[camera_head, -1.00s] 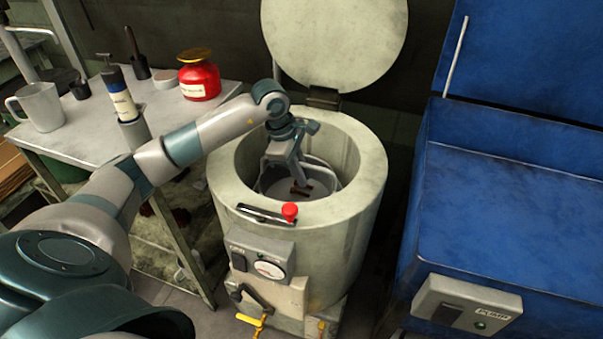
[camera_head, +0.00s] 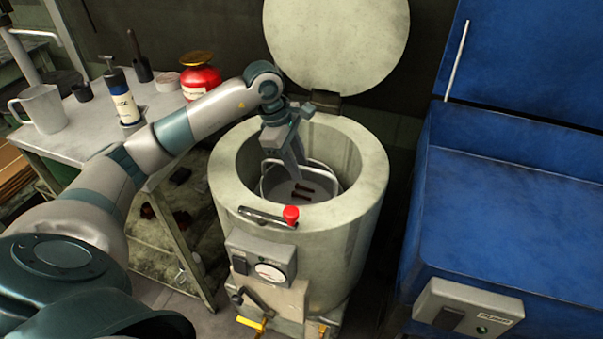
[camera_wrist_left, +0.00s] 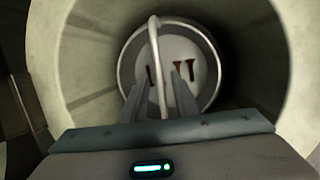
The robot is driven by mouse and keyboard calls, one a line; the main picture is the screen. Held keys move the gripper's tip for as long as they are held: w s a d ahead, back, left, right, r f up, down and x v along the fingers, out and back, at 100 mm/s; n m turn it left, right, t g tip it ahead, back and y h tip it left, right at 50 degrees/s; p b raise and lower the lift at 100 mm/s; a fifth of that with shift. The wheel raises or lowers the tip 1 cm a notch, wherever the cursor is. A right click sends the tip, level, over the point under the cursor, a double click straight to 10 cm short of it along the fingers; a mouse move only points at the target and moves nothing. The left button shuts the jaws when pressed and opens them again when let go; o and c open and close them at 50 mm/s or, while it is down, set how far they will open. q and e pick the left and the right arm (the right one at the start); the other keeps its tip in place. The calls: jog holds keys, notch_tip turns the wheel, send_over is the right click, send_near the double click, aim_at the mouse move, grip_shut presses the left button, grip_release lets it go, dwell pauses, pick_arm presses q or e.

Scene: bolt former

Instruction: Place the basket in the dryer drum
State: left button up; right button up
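The basket (camera_head: 320,199) is a light metal pail with a wire handle and several dark bolts inside. It sits inside the dryer drum (camera_head: 235,165), a pale round tub with its lid (camera_head: 335,40) raised. My left gripper (camera_head: 293,178) reaches down into the drum above the basket. In the left wrist view its two fingers (camera_wrist_left: 160,85) stand apart, with the handle (camera_wrist_left: 155,45) passing between them and gaps visible on both sides. The basket rim (camera_wrist_left: 213,65) shows below the fingers. My right gripper is not in view.
A table at left holds a mug (camera_head: 42,108), a bottle (camera_head: 122,98) and a red jar (camera_head: 200,80). A blue machine (camera_head: 510,200) stands at right. A red-knobbed latch (camera_head: 290,214) is on the drum's front rim.

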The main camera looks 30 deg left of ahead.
pick_arm(q)
jog(key=v, duration=0.7)
jog(key=shift+r, duration=0.15)
dwell(0.3)
